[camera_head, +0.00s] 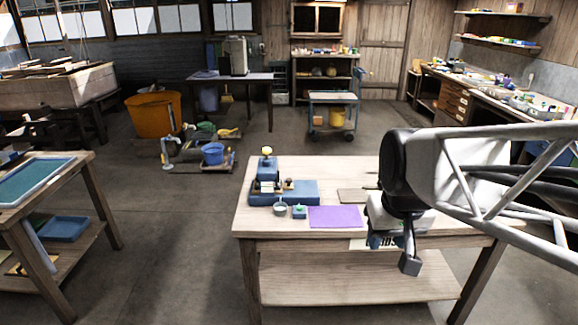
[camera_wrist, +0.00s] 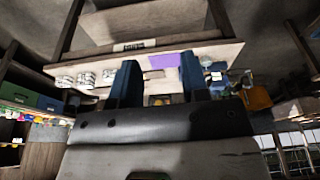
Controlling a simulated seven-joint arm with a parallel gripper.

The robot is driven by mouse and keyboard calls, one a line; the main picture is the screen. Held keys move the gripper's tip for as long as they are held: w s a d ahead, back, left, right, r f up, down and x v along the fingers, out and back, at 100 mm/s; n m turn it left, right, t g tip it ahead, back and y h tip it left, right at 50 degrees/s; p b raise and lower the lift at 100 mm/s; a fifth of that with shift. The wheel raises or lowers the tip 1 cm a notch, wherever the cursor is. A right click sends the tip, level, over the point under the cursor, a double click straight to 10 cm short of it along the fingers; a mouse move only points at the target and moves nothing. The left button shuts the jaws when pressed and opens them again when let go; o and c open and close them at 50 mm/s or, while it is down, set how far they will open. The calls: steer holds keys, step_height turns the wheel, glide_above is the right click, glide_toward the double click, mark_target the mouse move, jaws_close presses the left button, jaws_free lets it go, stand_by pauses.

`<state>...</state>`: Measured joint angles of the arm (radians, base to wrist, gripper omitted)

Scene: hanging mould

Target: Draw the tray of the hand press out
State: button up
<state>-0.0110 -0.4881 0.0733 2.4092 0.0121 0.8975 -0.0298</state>
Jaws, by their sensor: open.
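The hand press (camera_head: 267,184), blue with a yellow knob on top, stands at the left back of the wooden table (camera_head: 300,240). Its tray is too small to tell apart from the blue base. My gripper (camera_head: 392,245) hangs over the table's front right part, well to the right of the press and apart from it. In the wrist view, my gripper's two blue fingers (camera_wrist: 158,60) stand wide apart with nothing held between them. A purple sheet (camera_wrist: 163,62) shows beyond the gap. The press is small and partly hidden behind the right finger there.
The purple sheet (camera_head: 335,217) lies right of the press. A small cup (camera_head: 280,209) and a green-topped blue pot (camera_head: 299,211) stand in front of it. A flat brown board (camera_head: 353,195) lies behind. White stacked items (camera_wrist: 86,79) stand at the table's other end.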

steer(key=w+a+r+n, duration=0.1)
steer(key=w+a, duration=0.2)
steer(key=w, duration=1.4)
steer(key=n+t+y, duration=0.1)
steer(key=n+y, duration=0.1)
steer(key=n, duration=0.1)
glide_above(289, 179)
steer(key=s+d, duration=0.1)
steer(key=s, duration=0.2)
step_height(289, 179, down, 22)
steer(key=shift+s+d, duration=0.2)
steer(key=shift+f, duration=0.1)
steer(key=shift+f, duration=0.1)
steer(key=shift+h, duration=0.3)
steer(key=shift+x, duration=3.75)
steer(key=shift+w+a, duration=0.1)
steer(key=shift+w, duration=0.05)
